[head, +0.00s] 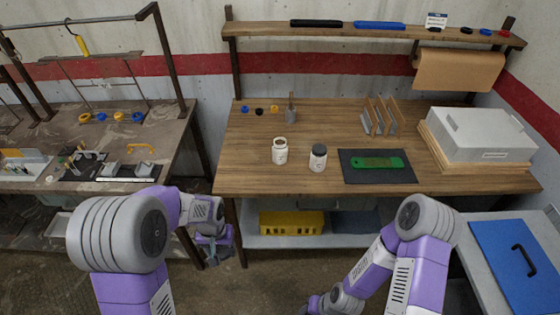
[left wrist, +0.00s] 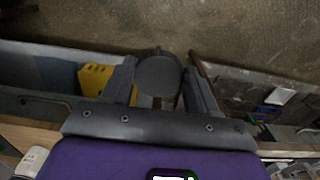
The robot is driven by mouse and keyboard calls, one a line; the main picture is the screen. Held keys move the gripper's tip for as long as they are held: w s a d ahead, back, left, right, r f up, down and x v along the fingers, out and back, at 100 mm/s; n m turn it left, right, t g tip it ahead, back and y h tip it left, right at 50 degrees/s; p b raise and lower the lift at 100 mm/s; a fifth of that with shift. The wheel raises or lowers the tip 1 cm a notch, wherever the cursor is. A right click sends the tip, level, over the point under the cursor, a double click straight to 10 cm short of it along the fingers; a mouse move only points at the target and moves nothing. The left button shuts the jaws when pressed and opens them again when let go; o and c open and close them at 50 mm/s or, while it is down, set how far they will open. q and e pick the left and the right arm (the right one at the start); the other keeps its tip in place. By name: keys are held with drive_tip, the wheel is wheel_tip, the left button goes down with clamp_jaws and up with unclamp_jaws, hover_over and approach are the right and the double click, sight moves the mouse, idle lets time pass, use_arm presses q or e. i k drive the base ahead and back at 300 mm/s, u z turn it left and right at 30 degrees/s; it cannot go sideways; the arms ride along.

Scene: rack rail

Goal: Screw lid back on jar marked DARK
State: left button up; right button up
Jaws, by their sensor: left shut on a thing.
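An open white jar (head: 280,155) with a brown rim or contents stands upright on the wooden bench. A second white jar (head: 317,162) with a dark lid on it stands just to its right. The labels are too small to read. My left gripper (head: 215,253) hangs low in front of the bench's left front corner, away from the jars. In the left wrist view its fingers are shut on a dark round lid (left wrist: 159,78). Part of a white jar (left wrist: 31,160) shows at that view's lower left. My right arm reaches down at the bottom; its fingertips are out of view.
A dark mat (head: 350,178) with a green board (head: 377,162) lies right of the jars. A brush-like tool in a grey holder (head: 291,113) stands behind them. A yellow crate (head: 291,223) sits on the lower shelf. The bench's front left is clear.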

sight(279, 148)
drive_tip(key=k, duration=0.3)
drive_tip(key=z, duration=0.65)
drive_tip(key=i, duration=0.8)
drive_tip(key=u, duration=1.7)
